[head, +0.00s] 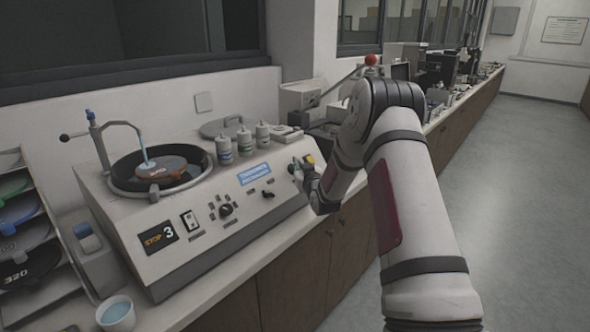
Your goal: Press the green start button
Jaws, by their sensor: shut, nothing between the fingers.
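My gripper (302,171) is at the right end of the sloped front panel of a grey benchtop machine. It looks shut and holds nothing that I can see. A small green spot (293,168) shows right at the fingertips, probably the green start button, mostly hidden. I cannot tell whether the fingers touch it. A small yellow part (310,159) is just above and behind the gripper. My forearm and wrist hide the area to the right of the panel's end.
The grey machine (170,270) carries a round bowl with a disc, a blue display (255,174), knobs, and bottles (244,141) on top. A lever with a red ball (371,60) stands behind my arm. A cup (116,313) and disc rack are left. The floor at right is clear.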

